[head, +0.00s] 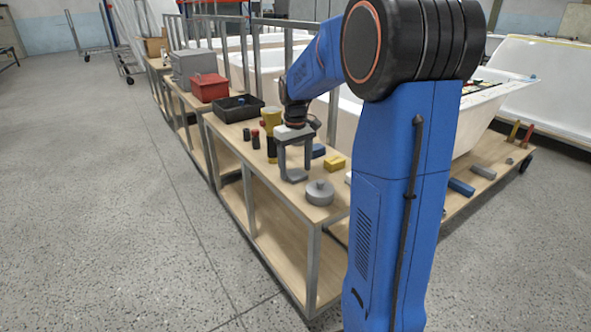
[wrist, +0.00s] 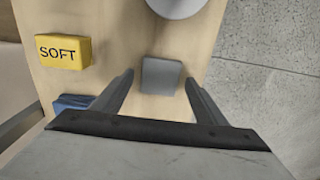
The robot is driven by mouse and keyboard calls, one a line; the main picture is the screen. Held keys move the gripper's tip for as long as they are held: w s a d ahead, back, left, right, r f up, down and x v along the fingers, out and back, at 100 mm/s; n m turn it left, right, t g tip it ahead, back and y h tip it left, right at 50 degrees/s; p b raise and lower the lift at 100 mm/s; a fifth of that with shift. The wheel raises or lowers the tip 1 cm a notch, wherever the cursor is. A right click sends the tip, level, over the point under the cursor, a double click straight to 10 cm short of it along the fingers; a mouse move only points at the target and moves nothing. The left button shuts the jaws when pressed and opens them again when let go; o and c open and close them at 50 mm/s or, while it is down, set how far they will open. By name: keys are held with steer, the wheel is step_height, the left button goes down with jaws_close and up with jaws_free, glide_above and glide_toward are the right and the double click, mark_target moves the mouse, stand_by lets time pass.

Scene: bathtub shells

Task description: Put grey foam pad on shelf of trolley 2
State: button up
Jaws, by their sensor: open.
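The grey foam pad (wrist: 161,76) lies on the wooden top of the nearest trolley (head: 237,137). My gripper (wrist: 159,81) is open above it, with one finger on each side of the pad in the wrist view and a gap at both sides. In the head view my gripper (head: 295,176) points down over the trolley top, and the pad shows as a small grey patch between the fingertips. The nearest trolley has a bare lower shelf (head: 285,250). I see no number on the trolleys, so I cannot tell which is trolley 2.
A yellow block marked SOFT (wrist: 62,52) and a blue block (wrist: 72,103) lie left of the pad. A round grey lidded thing (head: 319,192) stands close by. A black tray (head: 235,108), red box (head: 208,87) and grey box (head: 193,68) stand farther back. Floor at left is clear.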

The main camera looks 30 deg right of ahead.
mark_target(295, 173)
step_height(295, 173, up, 11)
steer(key=s+a+t, duration=0.2)
steer(key=s+a, duration=0.8)
steer(key=s, duration=0.5)
steer(key=s+a+f+t, duration=0.1)
steer(key=s+a+f, duration=0.2)
steer(key=s, duration=0.4)
steer(key=s+a+f+t, duration=0.1)
steer(key=s+a+f, duration=0.1)
steer(key=s+f, duration=0.3)
steer(key=shift+s+a+f+t, duration=0.2)
steer(key=shift+s+a+t, duration=0.2)
steer(key=shift+s, duration=1.2)
